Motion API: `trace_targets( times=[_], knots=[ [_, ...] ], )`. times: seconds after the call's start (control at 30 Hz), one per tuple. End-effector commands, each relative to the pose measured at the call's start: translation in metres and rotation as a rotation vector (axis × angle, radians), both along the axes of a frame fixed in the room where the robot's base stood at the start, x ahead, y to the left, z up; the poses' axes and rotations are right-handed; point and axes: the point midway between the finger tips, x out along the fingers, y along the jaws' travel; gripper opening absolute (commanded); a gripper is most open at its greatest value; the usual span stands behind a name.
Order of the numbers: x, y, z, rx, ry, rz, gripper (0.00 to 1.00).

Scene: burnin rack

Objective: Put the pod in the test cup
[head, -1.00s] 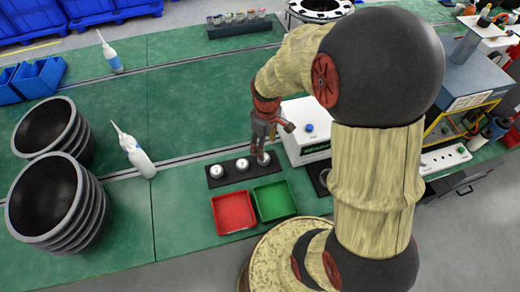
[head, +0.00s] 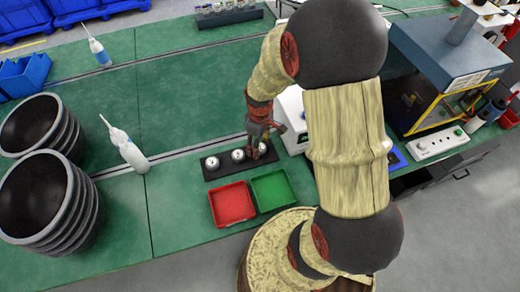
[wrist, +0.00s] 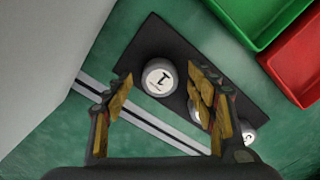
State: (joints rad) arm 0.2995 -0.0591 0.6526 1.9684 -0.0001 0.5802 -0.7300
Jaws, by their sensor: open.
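Several silver pods with white tops stand in a row on a black rack (head: 218,174): a left pod (head: 212,163), a middle pod (head: 237,155) and a right pod (head: 262,148). My gripper (head: 257,152) is down at the right end of the row, partly covering the right pod. In the wrist view, my gripper (wrist: 163,92) is open, and a pod marked "1" (wrist: 160,77) shows in the gap between its fingers, nearer the left finger. A second pod is partly hidden behind the right finger, and another (wrist: 248,135) sits beyond it. I cannot make out the test cup; my arm blocks that area.
A red tray (head: 232,204) and a green tray (head: 272,190) lie in front of the rack. A white box (head: 292,120) stands just right of my gripper, partly hidden by my arm. A squeeze bottle (head: 127,150) and dark ribbed bins (head: 50,205) are left. The green bench between is clear.

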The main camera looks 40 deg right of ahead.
Motion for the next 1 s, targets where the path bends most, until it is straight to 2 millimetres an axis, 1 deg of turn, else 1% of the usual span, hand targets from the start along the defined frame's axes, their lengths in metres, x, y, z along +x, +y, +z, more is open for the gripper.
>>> trace_targets(
  times=[0.07, 0.8, 0.83, 0.87, 1.0],
  knots=[
    [0.0001, 0.0000, 0.0006, 0.000, 0.000, 0.000, 0.56],
    [0.0001, 0.0000, 0.0008, 0.000, 0.000, 0.000, 0.14],
    [0.0001, 0.0000, 0.0008, 0.000, 0.000, 0.000, 0.13],
    [0.0001, 0.0000, 0.0008, 0.000, 0.000, 0.000, 0.10],
    [0.0001, 0.0000, 0.0008, 0.000, 0.000, 0.000, 0.10]
  ],
)
